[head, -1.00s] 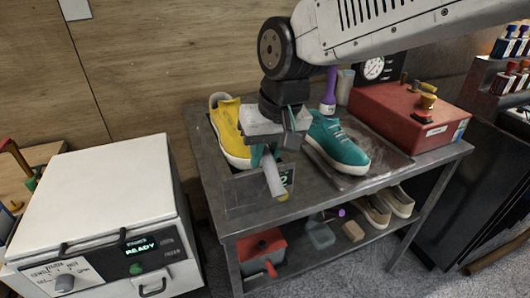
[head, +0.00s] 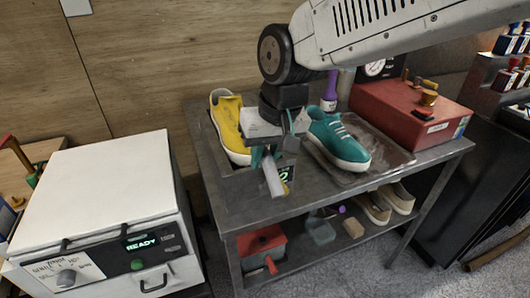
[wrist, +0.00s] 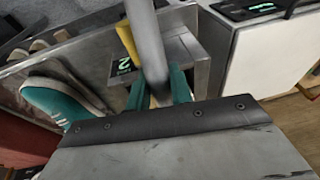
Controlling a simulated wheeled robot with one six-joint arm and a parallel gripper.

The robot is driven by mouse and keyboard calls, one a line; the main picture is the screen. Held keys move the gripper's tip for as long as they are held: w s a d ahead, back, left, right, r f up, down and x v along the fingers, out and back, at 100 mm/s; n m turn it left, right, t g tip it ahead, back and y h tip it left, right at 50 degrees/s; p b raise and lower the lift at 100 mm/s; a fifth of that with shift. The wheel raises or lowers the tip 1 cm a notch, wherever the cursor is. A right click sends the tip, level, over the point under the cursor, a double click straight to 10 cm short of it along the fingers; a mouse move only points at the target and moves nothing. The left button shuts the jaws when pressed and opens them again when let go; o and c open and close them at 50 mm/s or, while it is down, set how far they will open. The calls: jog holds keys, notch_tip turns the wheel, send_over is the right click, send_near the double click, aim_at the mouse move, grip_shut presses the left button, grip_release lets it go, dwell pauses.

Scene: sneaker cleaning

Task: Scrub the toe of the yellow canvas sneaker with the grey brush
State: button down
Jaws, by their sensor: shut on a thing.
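The yellow canvas sneaker (head: 227,118) stands at the back left of the metal bench in the head view, its toe towards me and partly behind my gripper. My gripper (head: 268,158), with teal fingers, is in front and to the right of that toe. It is shut on a grey cylindrical handle, which I take to be the grey brush (head: 273,180). In the wrist view the grey brush (wrist: 147,40) runs away from my gripper (wrist: 157,94). Its bristles cannot be made out. The yellow sneaker is not clearly visible in the wrist view.
A teal sneaker (head: 340,142) stands close right of my gripper. Behind it are a purple bottle (head: 329,92) and a red box (head: 410,112). A small display showing 2 (wrist: 124,66) and a yellow piece (wrist: 127,42) are near the brush. A white machine (head: 95,195) stands left.

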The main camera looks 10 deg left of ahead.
aim_at(268, 155)
jog(key=shift+f, duration=0.1)
jog(key=shift+w+d, duration=0.6)
jog(key=shift+d, duration=0.25)
jog(key=shift+w+d, duration=0.6)
jog(key=shift+d, duration=0.2)
jog(key=shift+s+a+f, duration=0.1)
jog(key=shift+s+a, duration=0.45)
jog(key=shift+a, duration=0.3)
jog(key=shift+s+a+f, duration=0.1)
jog(key=shift+s+a, duration=0.45)
jog(key=shift+a, duration=0.3)
jog(key=shift+s+v, duration=0.1)
jog(key=shift+v, duration=1.4)
jog(key=shift+s+v, duration=0.15)
jog(key=shift+v, duration=1.35)
jog(key=shift+a, duration=0.15)
jog(key=shift+a+v, duration=0.15)
jog(key=shift+v, duration=0.6)
jog(key=shift+a+v, duration=0.15)
jog(key=shift+v, duration=0.6)
jog(key=shift+s+d, duration=0.1)
jog(key=shift+s, duration=0.05)
